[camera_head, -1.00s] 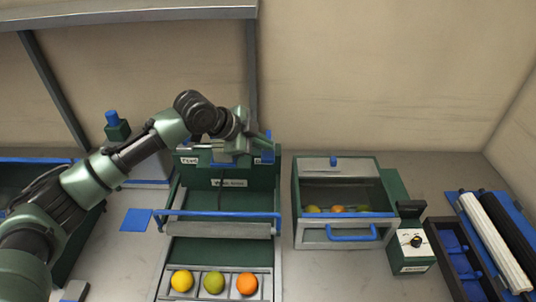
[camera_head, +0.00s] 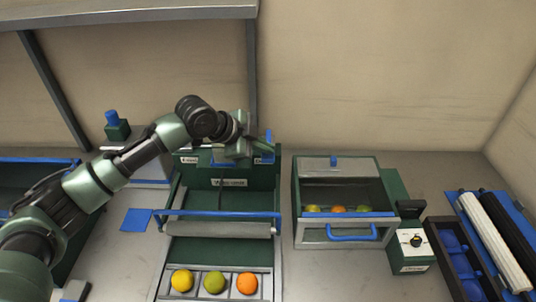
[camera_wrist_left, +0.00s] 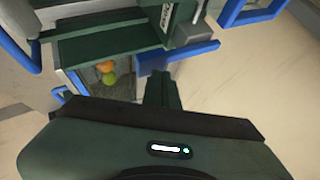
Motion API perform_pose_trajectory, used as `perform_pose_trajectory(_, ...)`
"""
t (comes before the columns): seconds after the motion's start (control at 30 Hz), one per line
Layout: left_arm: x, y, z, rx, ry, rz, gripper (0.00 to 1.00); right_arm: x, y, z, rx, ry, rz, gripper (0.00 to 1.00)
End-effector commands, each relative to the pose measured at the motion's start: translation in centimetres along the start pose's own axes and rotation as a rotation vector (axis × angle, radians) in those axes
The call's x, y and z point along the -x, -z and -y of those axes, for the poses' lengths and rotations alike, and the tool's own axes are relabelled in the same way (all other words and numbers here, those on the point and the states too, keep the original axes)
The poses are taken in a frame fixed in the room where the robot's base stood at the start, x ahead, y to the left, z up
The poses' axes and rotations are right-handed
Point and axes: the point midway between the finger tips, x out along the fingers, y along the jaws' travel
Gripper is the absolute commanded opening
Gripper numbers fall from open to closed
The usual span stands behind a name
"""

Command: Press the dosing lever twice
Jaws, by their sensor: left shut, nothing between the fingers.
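The green dosing machine (camera_head: 262,180) stands left of centre in the head view, with labels on its face. A blue lever-like part (camera_head: 268,146) shows at its top right. In the left wrist view a blue bar (camera_wrist_left: 190,54) lies at my fingertips; I take it for the dosing lever. My left gripper (camera_head: 236,150) is over the top of the machine, shut and empty. It also shows in the left wrist view (camera_wrist_left: 160,84), close to the blue bar; whether it touches the bar is unclear. My right gripper is out of view.
A yellow fruit (camera_head: 182,280), a green fruit (camera_head: 214,282) and an orange (camera_head: 247,283) lie in the front tray. A blue rail (camera_head: 220,213) crosses the machine. A fruit box (camera_head: 303,237) and a dial unit (camera_head: 412,249) stand to the right.

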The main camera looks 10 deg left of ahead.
Motion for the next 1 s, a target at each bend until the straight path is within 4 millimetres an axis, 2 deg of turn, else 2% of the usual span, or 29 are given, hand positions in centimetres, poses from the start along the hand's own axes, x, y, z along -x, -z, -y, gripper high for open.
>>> perform_pose_trajectory(1.0, -0.93, -0.67, -0.69, 0.000, -0.001, 0.000, 0.00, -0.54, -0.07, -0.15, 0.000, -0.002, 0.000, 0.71)
